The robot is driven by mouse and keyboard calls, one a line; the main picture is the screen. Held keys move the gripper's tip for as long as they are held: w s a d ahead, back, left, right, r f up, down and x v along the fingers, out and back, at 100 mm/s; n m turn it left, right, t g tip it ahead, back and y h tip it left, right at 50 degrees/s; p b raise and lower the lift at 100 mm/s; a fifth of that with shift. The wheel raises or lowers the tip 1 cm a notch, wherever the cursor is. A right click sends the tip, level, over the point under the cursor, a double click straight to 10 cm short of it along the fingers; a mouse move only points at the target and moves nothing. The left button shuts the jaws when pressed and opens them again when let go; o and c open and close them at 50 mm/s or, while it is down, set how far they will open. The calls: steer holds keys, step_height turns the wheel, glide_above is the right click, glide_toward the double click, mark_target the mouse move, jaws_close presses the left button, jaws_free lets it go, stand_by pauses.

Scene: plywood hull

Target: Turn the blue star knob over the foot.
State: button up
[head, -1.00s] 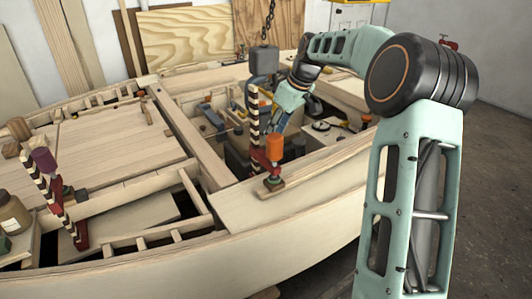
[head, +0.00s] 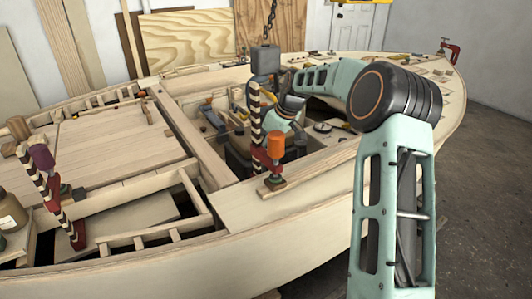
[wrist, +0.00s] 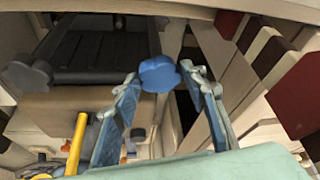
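The blue star knob (wrist: 159,74) shows in the wrist view at the upper middle, with a lobed rim. My gripper (wrist: 160,80) has its two fingers spread, one tip on each side of the knob. The tips look very close to the knob's edges; I cannot tell whether they touch it. I cannot make out the foot under the blue knob. In the head view my gripper is down in the hull opening, its fingers hidden behind a striped clamp (head: 256,110).
The clamp has an orange handle (head: 275,145) and stands by the opening. A grey block (head: 265,60) hangs on a chain above. In the wrist view, a dark ribbed part (wrist: 95,50) lies left of the knob, a yellow bar (wrist: 77,140) is lower left, and wooden slats are at right.

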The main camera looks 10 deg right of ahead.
jaws_close()
steer(key=m, duration=0.2)
steer(key=shift+s+a+r+m+t+h, duration=0.1)
steer(key=shift+a+m+t+h, duration=0.05)
steer(key=shift+m+t+h, duration=0.2)
steer(key=shift+m+h, duration=0.35)
steer(key=shift+m, duration=0.6)
jaws_free()
